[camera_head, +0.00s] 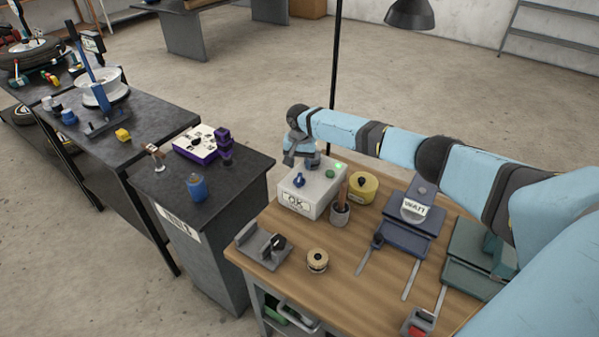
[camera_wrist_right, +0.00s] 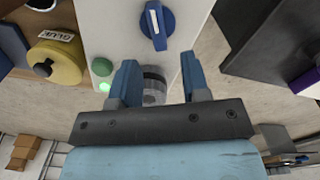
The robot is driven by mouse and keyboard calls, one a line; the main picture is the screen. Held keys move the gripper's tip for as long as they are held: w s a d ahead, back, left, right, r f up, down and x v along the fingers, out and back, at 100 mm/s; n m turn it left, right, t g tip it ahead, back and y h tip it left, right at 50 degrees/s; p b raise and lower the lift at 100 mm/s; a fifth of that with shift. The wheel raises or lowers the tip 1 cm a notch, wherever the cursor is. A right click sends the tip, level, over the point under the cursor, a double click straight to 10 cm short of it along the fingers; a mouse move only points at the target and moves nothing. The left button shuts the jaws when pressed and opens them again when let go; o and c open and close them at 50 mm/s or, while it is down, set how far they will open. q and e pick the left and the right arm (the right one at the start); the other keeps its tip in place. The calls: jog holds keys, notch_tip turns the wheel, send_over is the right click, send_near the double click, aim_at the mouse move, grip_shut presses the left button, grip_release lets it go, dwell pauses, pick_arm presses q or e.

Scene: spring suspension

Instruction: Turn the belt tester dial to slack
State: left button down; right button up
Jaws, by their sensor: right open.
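A green light (camera_head: 340,165) glows on the box. My right gripper (camera_head: 303,160) is over the far end of the box. My left gripper is out of view.

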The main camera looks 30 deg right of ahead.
aim_at(300, 174)
jog(key=shift+f, duration=2.4)
grip_shut()
